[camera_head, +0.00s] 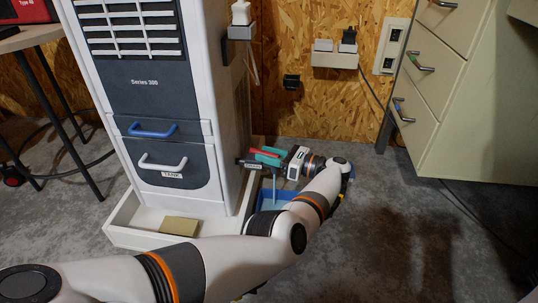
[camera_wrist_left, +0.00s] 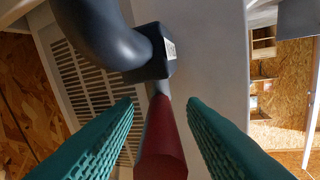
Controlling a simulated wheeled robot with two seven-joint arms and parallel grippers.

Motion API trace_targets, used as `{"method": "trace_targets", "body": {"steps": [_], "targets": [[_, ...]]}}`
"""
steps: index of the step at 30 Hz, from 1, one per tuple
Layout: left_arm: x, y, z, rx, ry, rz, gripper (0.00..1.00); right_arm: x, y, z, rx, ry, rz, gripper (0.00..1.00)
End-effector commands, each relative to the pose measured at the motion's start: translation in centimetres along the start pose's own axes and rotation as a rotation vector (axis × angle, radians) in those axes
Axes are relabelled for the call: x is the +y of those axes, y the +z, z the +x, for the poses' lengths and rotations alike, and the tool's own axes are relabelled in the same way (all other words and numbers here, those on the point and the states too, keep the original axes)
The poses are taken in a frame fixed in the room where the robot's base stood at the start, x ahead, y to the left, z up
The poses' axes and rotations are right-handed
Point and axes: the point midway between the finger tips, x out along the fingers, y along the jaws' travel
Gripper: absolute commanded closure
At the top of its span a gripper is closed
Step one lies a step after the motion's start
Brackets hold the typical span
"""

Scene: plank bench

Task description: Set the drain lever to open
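The drain lever (camera_wrist_left: 162,145) has a red grip and a grey stem running to a dark valve body (camera_wrist_left: 152,58) with a small white label. In the head view the red lever (camera_head: 270,149) shows beside the lower right side of the white cabinet (camera_head: 230,150). My left gripper (camera_head: 267,157) is there, with teal fingers. In the left wrist view my left gripper (camera_wrist_left: 160,130) is open, one finger on each side of the red grip. A gap shows on both sides. My right gripper is not in view.
A blue bin (camera_head: 268,200) stands on the floor below my left gripper. The cabinet stands in a white tray (camera_head: 125,238) with a yellowish block (camera_head: 179,227). A drawer unit (camera_head: 440,75) is at right. Bare floor lies between.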

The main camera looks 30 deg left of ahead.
Motion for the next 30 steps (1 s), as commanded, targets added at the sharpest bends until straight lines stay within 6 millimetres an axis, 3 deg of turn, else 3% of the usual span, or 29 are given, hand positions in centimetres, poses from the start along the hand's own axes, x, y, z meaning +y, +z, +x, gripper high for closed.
{"method": "trace_targets", "body": {"steps": [18,30], "targets": [[-1.8,-9.2,0.0,0.000,0.001,-0.001,0.62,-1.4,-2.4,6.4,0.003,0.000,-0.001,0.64],[-1.9,-9.8,0.0,0.000,0.001,0.001,0.62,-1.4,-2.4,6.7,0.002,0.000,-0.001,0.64]]}}
